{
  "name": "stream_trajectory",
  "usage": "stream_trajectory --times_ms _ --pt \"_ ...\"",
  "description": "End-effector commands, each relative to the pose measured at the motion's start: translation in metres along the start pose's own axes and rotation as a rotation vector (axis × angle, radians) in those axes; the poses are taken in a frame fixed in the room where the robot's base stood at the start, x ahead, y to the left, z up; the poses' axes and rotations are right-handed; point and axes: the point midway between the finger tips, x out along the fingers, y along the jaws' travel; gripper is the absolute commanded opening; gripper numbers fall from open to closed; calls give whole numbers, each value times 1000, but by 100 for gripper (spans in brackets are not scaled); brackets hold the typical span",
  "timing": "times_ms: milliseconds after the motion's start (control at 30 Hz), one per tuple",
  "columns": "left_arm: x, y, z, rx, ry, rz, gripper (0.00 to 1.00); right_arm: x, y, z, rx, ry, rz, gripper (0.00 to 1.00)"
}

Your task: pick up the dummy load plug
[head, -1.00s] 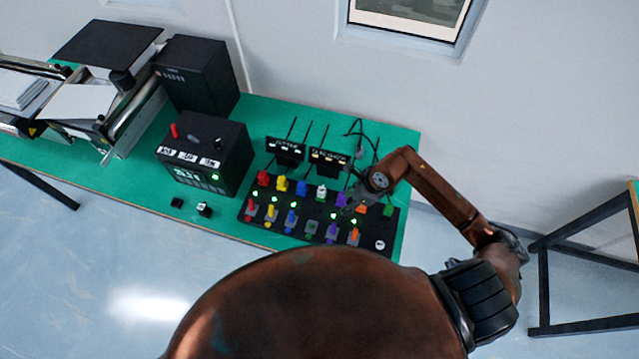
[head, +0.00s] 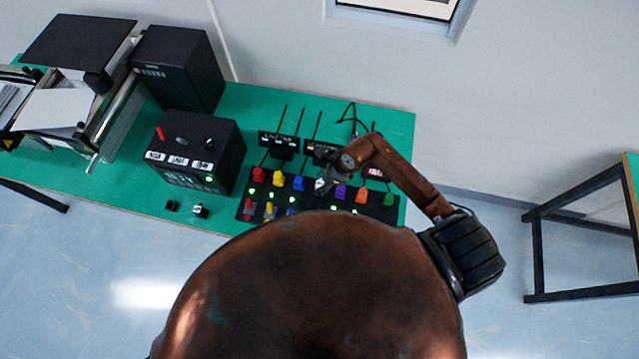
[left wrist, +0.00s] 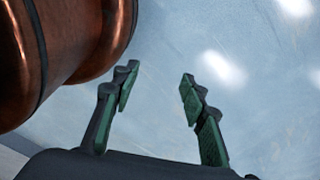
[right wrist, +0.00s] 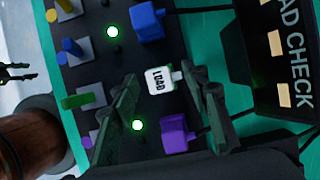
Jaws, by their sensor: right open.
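The dummy load plug is a small white block marked LOAD (right wrist: 159,81), seated in the black panel (head: 397,213). In the right wrist view it sits between the fingertips of my right gripper (right wrist: 163,86), which is open with a finger on each side. I cannot tell whether either finger touches it. My left gripper (left wrist: 158,82) is open and empty above the floor in the left wrist view.
A purple plug (right wrist: 175,133) and a blue plug (right wrist: 148,22) flank the white one. A black box (head: 202,160) stands left on the green table (head: 258,105).

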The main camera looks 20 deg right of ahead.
Motion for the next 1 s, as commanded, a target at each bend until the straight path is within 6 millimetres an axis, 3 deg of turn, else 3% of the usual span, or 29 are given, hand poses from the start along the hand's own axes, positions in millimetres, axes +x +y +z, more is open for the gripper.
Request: stream_trajectory --times_ms 200,300,367,733,1000 --pt "-2 -4 -33 8 42 -4 40 14 0 0 -3 0 0 42" --pt "-2 -4 -39 9 50 -4 40 14 0 1 -4 0 0 42" --pt "-2 -4 -38 9 48 -4 40 14 0 1 -4 0 0 42" --pt "-2 -2 -17 5 21 -2 40 14 0 1 -5 0 0 17" --pt "-2 -3 -18 5 22 -2 40 14 0 1 -4 0 0 0"
